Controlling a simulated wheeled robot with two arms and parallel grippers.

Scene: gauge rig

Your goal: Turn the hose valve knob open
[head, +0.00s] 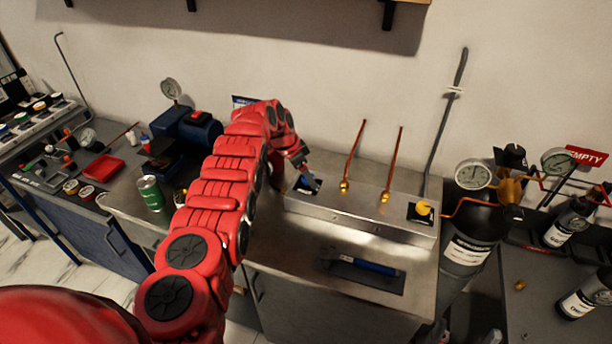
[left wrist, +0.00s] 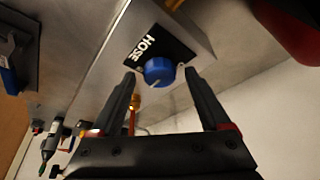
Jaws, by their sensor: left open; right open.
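The blue hose valve knob (left wrist: 159,71) sits on a black plate lettered HOSE (left wrist: 146,47) in the left wrist view. My left gripper (left wrist: 160,76) is open, with one finger on each side of the knob in that view. I cannot tell whether the fingers touch it. A pale pointer mark shows on the knob. In the head view my left gripper (head: 303,170) reaches down to the left end of the metal box (head: 345,217) and partly hides the knob and plate. My right gripper does not show clearly in either view.
Two copper pipes (head: 354,152) rise from the box, and a yellow knob (head: 424,208) sits at its right end. A blue-handled tool (head: 370,266) lies on a dark mat in front. A green can (head: 151,193) stands to the left, and a gauge (head: 473,174) to the right.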

